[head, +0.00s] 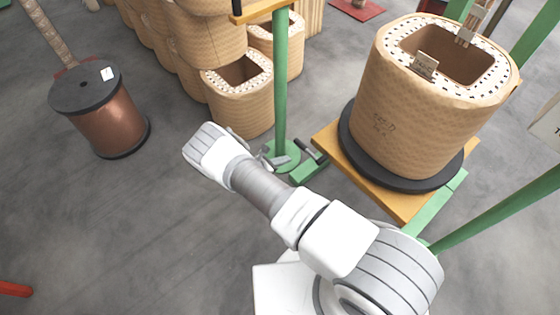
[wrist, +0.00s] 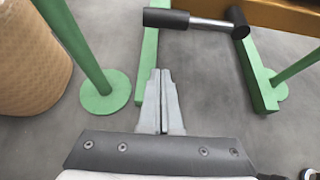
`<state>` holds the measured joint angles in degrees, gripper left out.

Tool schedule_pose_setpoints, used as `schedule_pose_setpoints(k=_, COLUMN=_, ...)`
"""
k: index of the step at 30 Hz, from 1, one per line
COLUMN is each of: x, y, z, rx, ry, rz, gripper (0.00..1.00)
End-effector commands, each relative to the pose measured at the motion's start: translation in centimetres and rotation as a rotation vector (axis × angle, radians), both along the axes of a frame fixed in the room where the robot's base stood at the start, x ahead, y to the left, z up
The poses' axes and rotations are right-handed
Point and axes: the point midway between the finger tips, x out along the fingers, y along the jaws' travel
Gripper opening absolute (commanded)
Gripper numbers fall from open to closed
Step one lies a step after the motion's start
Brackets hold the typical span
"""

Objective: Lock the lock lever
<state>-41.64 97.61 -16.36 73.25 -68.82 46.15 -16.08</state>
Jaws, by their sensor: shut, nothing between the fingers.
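The lock lever (wrist: 210,24) is a metal rod with a thick black handle (wrist: 166,18) at its left end and a black piece at its right end. It lies nearly level across the top of the wrist view, between two green bars. In the head view the lever (head: 306,149) looks small, beside the green post's foot. My gripper (wrist: 160,74) is shut and empty, pointing toward the handle, with a gap visible between them in the picture. In the head view my gripper (head: 270,159) is partly hidden by my arm.
A green post with a round foot (wrist: 106,97) stands left of my gripper in the wrist view. A yellow platform (head: 400,203) bears a large wrapped coil (head: 405,120). More wrapped coils stand behind, and a copper spool (head: 108,125) at left.

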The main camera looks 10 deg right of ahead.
Motion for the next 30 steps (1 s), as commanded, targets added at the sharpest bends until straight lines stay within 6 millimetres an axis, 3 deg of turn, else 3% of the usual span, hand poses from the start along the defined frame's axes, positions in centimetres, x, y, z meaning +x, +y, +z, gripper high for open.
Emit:
schedule_pose_setpoints(k=7, x=2.6, y=-4.1, z=-3.2, rx=0.000, ry=0.000, rz=-0.004, gripper=0.00)
schedule_pose_setpoints(k=9, x=2.9, y=-4.0, z=-1.5, rx=0.001, ry=-0.003, rz=0.001, gripper=0.00)
schedule_pose_setpoints(k=15, x=2.9, y=-4.4, z=0.5, rx=0.000, ry=-0.001, rz=-0.001, gripper=0.00)
schedule_pose_setpoints(k=30, x=3.0, y=-4.5, z=1.2, rx=0.000, ry=-0.001, rz=-0.001, gripper=0.00)
